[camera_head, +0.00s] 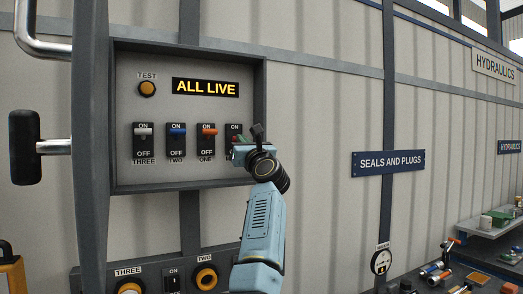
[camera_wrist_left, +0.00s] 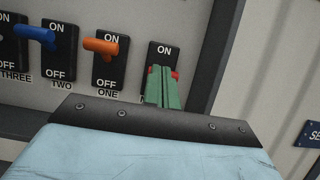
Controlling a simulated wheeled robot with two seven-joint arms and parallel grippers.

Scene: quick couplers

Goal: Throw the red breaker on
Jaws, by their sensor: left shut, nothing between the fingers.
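The red breaker (camera_head: 233,128) is the rightmost switch in the grey panel box (camera_head: 190,186). In the head view my left gripper (camera_head: 240,151) covers its lower half. In the left wrist view the red lever (camera_wrist_left: 176,74) shows beside the green fingertips, just under the ON label; the rest is hidden behind the fingers. My left gripper (camera_wrist_left: 163,86) is shut with nothing between its fingers, in front of the lever. I cannot tell whether it touches. The panel display (camera_head: 206,88) reads ALL LIVE. My right gripper is not in view.
White (camera_head: 143,131), blue (camera_head: 177,131) and orange (camera_head: 208,131) levers sit in a row to the left, all near ON. An amber TEST button (camera_head: 147,88) is above. The box's raised right rim (camera_head: 260,90) is close to my gripper.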

